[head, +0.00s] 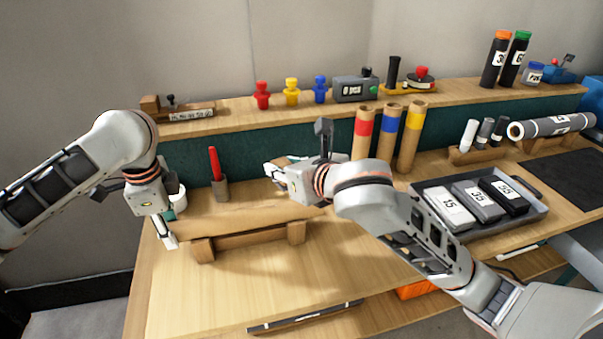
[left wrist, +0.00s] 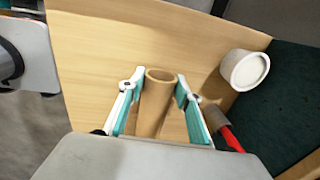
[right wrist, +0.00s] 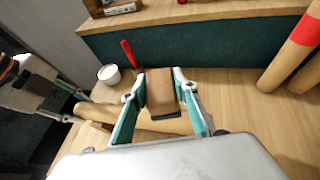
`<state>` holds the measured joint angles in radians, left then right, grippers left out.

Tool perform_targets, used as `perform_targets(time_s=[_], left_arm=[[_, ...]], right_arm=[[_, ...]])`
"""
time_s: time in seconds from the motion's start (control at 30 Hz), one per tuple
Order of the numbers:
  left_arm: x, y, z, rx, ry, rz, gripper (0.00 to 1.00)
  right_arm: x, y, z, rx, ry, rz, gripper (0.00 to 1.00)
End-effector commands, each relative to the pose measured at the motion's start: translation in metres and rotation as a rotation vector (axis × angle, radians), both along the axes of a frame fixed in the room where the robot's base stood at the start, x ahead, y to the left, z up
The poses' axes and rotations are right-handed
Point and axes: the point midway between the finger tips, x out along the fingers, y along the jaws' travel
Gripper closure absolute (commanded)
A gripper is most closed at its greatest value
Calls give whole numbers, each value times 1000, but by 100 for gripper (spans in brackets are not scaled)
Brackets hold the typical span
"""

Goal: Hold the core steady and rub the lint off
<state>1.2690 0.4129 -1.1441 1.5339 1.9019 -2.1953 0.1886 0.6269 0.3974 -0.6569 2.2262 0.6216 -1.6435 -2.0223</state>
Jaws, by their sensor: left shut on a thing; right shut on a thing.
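The core (head: 262,214), a plain brown cardboard tube, lies level on a wooden cradle (head: 250,240). It also shows in the left wrist view (left wrist: 154,105) and the right wrist view (right wrist: 150,123). My left gripper (head: 168,232) is shut on the core's left end, one finger on each side. My right gripper (head: 272,170) is shut on a brown block (right wrist: 162,90) with a dark underside, held over the core's far side. I cannot tell whether the block touches the core. No lint can be made out, and the gripper and arm hide part of the core.
A white cup (left wrist: 245,70) stands behind the core's left end. A red-handled tool (head: 214,162) stands in a holder behind the core. Three banded tubes (head: 386,140) stand further right, and a grey tray (head: 478,208) holds labelled boxes.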

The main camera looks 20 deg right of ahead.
Motion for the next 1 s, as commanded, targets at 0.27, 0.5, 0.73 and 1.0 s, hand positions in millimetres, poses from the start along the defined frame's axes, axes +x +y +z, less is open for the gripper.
perform_targets(time_s=[0.27, 0.5, 0.73, 1.0], left_arm=[[0, 0, 0, 1, -1, 1, 90], [0, 0, 0, 0, -1, 1, 90], [0, 0, 0, 0, -1, 1, 90], [0, 0, 0, 1, -1, 1, 90]], right_arm=[[-4, 57, 15, -5, -12, 3, 97], [-5, 60, 5, -8, -10, 1, 97], [-5, 59, -15, -9, -9, 2, 97], [-5, 60, -40, -8, -10, 2, 97]])
